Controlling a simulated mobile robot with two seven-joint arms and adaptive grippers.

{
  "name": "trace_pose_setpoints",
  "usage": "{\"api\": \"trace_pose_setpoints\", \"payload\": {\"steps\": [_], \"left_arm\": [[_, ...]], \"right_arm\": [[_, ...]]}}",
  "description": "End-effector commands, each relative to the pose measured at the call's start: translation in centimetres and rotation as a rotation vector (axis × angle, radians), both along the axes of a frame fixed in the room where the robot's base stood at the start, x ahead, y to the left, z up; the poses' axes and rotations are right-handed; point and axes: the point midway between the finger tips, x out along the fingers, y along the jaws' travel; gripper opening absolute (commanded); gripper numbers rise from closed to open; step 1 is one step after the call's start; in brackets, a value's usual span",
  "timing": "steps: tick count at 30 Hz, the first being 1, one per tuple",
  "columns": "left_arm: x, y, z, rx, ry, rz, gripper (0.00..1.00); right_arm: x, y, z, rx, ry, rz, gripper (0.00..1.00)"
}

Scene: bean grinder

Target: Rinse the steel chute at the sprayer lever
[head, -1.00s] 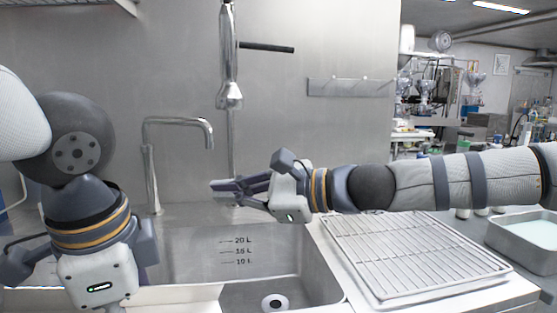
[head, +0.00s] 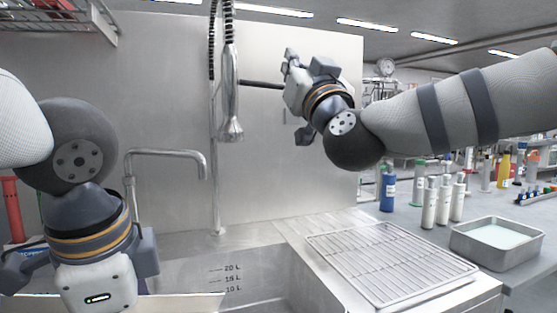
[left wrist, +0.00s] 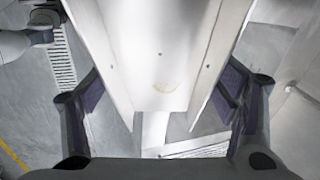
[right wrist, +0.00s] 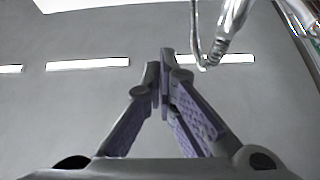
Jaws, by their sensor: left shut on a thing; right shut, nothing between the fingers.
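In the head view only a pale strip of the chute (head: 190,304) shows at the bottom edge, in front of the sink; the left fingertips are out of frame. The sprayer (head: 230,100) hangs over the sink, with a dark lever (head: 262,84) pointing right. My right gripper (head: 290,58) is shut and empty, raised near the lever's right end. Whether it touches the lever is unclear.
A bent faucet (head: 165,153) stands left of the sprayer. The sink (head: 275,292) is partly hidden below. A wire rack (head: 390,260) lies on the right, with a water-filled tray (head: 495,225) and several bottles (head: 443,200) beyond. A shelf (head: 65,20) overhangs the upper left.

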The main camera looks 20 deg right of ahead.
Motion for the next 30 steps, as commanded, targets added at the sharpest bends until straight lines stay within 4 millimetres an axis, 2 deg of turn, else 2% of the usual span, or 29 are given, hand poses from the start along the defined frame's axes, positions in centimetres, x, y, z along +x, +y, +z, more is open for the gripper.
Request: {"api": "trace_pose_setpoints", "payload": {"steps": [1,10,13,18,30], "left_arm": [[0.1,0.0,-0.4,-0.001,0.006,0.000,0.37],[0.2,0.0,-1.1,-0.001,0.018,0.000,0.37],[0.3,0.0,-1.7,-0.001,0.026,0.000,0.37],[0.4,0.0,-2.0,0.000,0.031,0.000,0.37],[0.4,0.0,-2.0,0.000,0.031,0.000,0.37]], "right_arm": [[1.2,0.0,0.0,0.000,0.006,-0.002,0.00],[6.7,-0.1,3.4,0.003,0.006,0.000,0.00],[7.0,0.1,1.3,0.003,0.013,0.004,0.00],[7.2,0.2,-0.2,0.003,0.008,0.003,0.00],[7.3,0.3,-0.5,0.005,0.006,0.002,0.00]]}}
